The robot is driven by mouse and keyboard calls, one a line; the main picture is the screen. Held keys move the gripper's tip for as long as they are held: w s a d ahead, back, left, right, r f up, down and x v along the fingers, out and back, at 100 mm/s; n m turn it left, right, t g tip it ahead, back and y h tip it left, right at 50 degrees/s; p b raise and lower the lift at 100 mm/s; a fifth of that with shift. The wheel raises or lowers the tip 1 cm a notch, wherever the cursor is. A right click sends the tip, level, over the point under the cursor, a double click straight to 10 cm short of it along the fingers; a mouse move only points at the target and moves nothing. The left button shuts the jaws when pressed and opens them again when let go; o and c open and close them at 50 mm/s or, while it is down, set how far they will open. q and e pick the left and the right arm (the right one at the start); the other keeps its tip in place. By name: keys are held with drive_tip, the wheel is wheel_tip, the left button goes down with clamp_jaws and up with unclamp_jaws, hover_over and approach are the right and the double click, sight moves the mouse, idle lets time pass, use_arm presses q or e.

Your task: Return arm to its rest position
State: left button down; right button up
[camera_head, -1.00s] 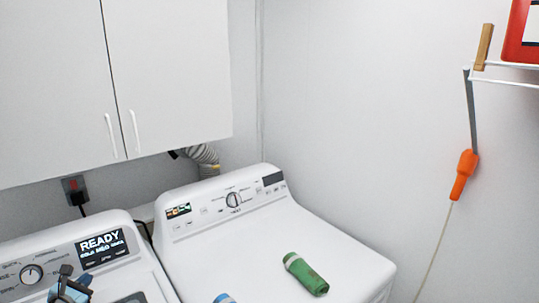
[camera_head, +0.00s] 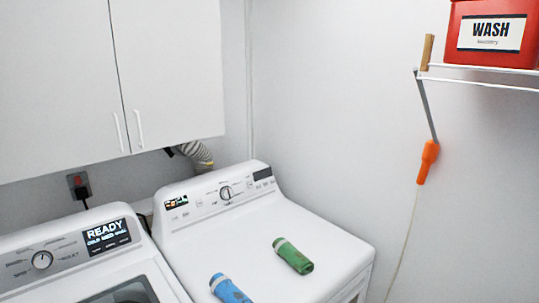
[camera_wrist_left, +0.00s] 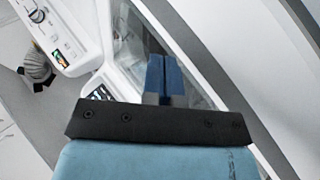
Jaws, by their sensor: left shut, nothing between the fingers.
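My left gripper (camera_wrist_left: 165,78) shows in the left wrist view, its two blue fingers together with nothing between them. Behind the fingers are the washer's glass lid and part of a control panel. The left gripper is out of the head view. My right gripper is in neither view.
A white washer (camera_head: 60,277) with a READY display stands at the lower left. White cabinets (camera_head: 170,70) hang above. A wire shelf (camera_head: 480,78) holds a red WASH box (camera_head: 490,58).

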use_arm(q)
drive_tip(key=s+d+r+m+g+y, duration=0.1)
drive_tip(key=s+d+r+m+g, duration=0.2)
drive_tip(key=s, duration=0.5)
drive_tip(key=s+d+r+m+y, duration=0.1)
drive_tip(key=s+d+m, duration=0.2)
drive_tip(key=s+m, duration=0.35)
drive_tip(key=s+d+r+m+g+y, duration=0.1)
drive_tip(key=s+d+r+m+g, duration=0.2)
drive_tip(key=s, duration=0.5)
drive_tip(key=w+d+f+m+t+h, duration=0.1)
drive_tip(key=w+d+f+t, duration=0.1)
drive_tip(key=f, duration=0.6)
drive_tip(key=w+d+f+t+h, duration=0.2)
drive_tip(key=w+d+f+t, duration=0.1)
drive_tip(key=f+t, duration=0.3)
drive_tip(key=shift+w+d+f+m, duration=0.2)
drive_tip(key=shift+w+f+m, duration=0.25)
drive_tip(key=shift+f, duration=0.45)
drive_tip(key=shift+a, duration=0.1)
